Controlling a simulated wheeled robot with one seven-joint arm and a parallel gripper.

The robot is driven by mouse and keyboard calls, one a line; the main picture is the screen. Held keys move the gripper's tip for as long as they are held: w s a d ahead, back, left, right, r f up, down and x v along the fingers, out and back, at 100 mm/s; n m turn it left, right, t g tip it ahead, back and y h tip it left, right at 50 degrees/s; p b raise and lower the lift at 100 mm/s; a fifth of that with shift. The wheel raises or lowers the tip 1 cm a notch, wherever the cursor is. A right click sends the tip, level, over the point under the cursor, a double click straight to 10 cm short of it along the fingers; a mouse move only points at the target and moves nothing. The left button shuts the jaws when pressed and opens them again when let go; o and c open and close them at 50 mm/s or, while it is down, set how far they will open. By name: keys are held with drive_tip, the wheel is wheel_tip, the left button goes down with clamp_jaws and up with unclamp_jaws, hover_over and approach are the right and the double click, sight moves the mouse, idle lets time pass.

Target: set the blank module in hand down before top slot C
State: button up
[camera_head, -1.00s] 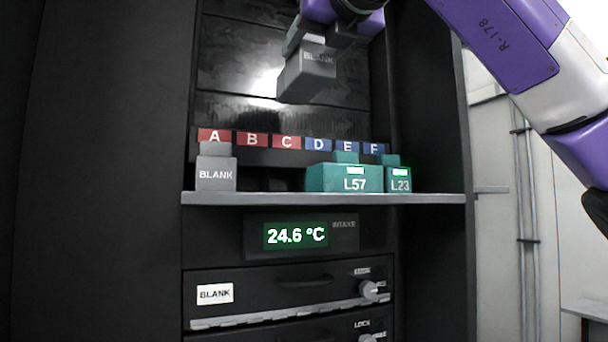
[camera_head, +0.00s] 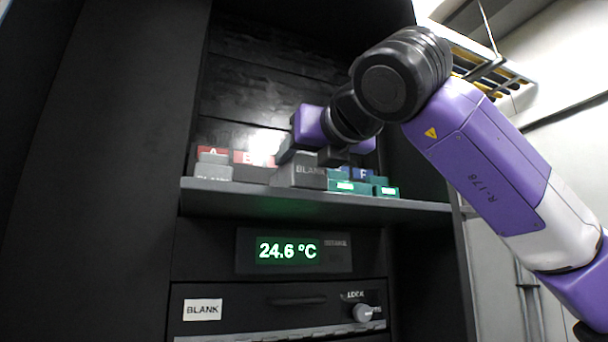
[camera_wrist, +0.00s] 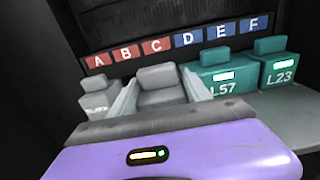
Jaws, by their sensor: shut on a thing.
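The grey blank module (camera_head: 305,174) is in my gripper (camera_head: 315,155), low over the shelf, between another blank module and the teal L57 module. In the wrist view the held module (camera_wrist: 160,86) sits between the two fingers of my gripper (camera_wrist: 165,95), below the red C label (camera_wrist: 156,46). My gripper is shut on it. Whether its underside touches the shelf I cannot tell. In the head view my gripper and the module hide the C label.
Another grey blank module (camera_head: 213,168) stands on the shelf (camera_head: 330,207) at left, before label A. The teal L57 (camera_wrist: 221,77) and L23 (camera_wrist: 280,72) modules stand close to the right. A temperature display (camera_head: 290,251) and a drawer labelled BLANK (camera_head: 260,308) are below.

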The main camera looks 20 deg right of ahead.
drive_tip(key=shift+f, duration=0.5)
drive_tip(key=shift+f, duration=0.15)
drive_tip(key=o, duration=1.5)
drive_tip(key=shift+c, duration=0.2)
drive_tip(key=s+b, duration=0.3)
drive_tip(key=s, duration=0.9)
